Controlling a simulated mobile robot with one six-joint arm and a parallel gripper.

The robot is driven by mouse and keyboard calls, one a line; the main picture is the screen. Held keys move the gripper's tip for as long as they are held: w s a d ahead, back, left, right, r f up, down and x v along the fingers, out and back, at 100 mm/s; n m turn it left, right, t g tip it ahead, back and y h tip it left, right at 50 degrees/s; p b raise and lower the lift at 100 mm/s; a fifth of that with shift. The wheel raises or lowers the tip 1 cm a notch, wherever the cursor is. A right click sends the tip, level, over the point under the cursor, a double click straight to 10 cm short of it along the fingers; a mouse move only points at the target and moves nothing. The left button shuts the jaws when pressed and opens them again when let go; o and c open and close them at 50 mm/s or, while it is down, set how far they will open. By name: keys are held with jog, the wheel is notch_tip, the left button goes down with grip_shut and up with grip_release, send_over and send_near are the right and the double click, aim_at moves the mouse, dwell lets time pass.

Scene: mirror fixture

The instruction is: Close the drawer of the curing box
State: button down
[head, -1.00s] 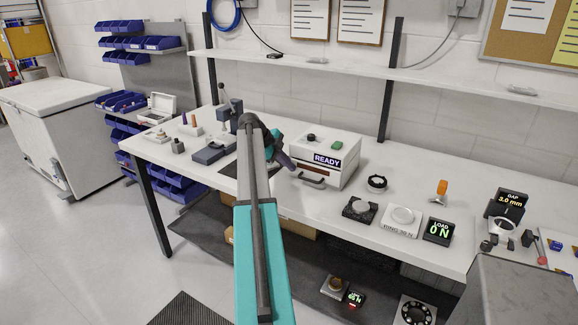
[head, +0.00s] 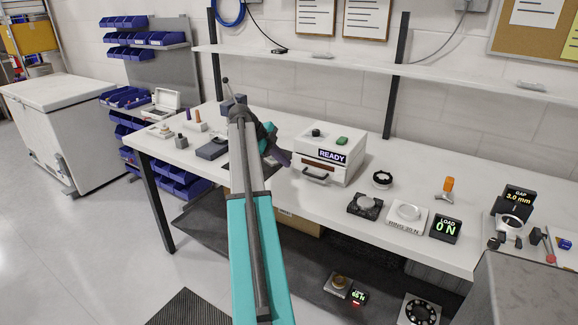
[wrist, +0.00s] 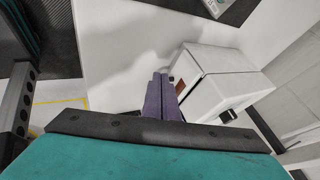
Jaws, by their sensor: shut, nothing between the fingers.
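The curing box (head: 345,173) is a white box on the bench, with a lit READY display and a dark knob and green button on top. Its drawer front (head: 311,167) bears a dark handle (head: 316,178); I cannot tell how far the drawer stands out. My gripper (head: 283,158) is shut and empty, its purple fingers just left of the box's front. In the wrist view the shut fingers (wrist: 160,85) point towards the box (wrist: 225,62), and overlap its lower left edge; touching cannot be told. A brown panel (wrist: 180,87) shows beside the fingertips.
Right of the box stand a black ring (head: 382,180), a dark stage (head: 365,206), a white ring plate (head: 408,214) and a load display (head: 445,228). Small fixtures (head: 212,149) stand left of my arm. A shelf (head: 380,68) runs above. Bench in front of the box is narrow.

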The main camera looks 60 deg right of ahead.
jog(key=b+v, duration=0.1)
jog(key=v, duration=0.6)
dwell(0.5)
